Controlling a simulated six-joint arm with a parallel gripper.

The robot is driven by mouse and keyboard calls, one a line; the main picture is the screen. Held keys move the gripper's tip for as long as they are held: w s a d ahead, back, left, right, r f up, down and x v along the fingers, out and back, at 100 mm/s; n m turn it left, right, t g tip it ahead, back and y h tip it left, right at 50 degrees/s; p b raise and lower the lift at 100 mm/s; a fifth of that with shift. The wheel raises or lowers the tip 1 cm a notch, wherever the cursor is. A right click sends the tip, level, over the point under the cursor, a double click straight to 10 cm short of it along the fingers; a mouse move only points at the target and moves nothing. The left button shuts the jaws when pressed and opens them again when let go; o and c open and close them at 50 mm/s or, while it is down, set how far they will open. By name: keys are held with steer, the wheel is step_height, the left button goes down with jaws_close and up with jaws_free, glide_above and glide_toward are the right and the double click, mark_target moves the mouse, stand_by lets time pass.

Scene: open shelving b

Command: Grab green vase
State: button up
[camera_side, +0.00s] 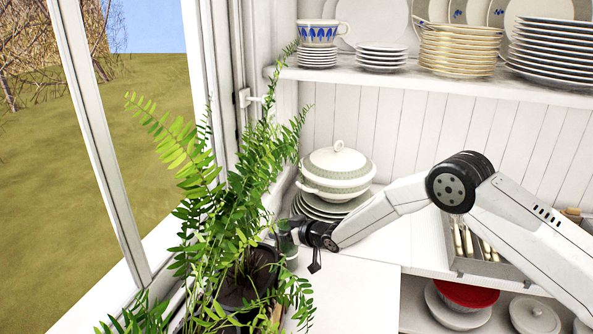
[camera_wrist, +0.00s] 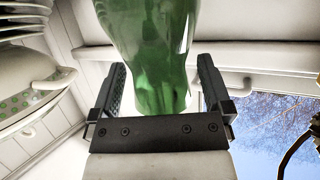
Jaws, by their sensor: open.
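The green vase (camera_wrist: 156,55) is a glossy translucent green vessel in the wrist view, cut off by the top edge. It stands between the two fingers of my gripper (camera_wrist: 160,88), which are open, with a visible gap on both sides of it. In the side view my gripper (camera_side: 290,232) is at the left end of the arm, low by the window, partly behind the potted fern.
A potted fern (camera_side: 240,180) stands close in front of my gripper. A white lidded tureen (camera_side: 338,170) on stacked plates (camera_side: 322,208) is just behind it. A cutlery tray (camera_side: 470,262) lies to the right. The white counter (camera_side: 345,290) in front is clear.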

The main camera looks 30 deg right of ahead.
jaws_close()
steer(key=shift+r, duration=0.15)
steer(key=shift+r, duration=0.85)
steer(key=s+d+r, duration=0.2)
steer(key=s+r, duration=0.9)
steer(key=s, duration=0.2)
steer(key=shift+s+d, duration=0.25)
steer(key=shift+s, duration=0.15)
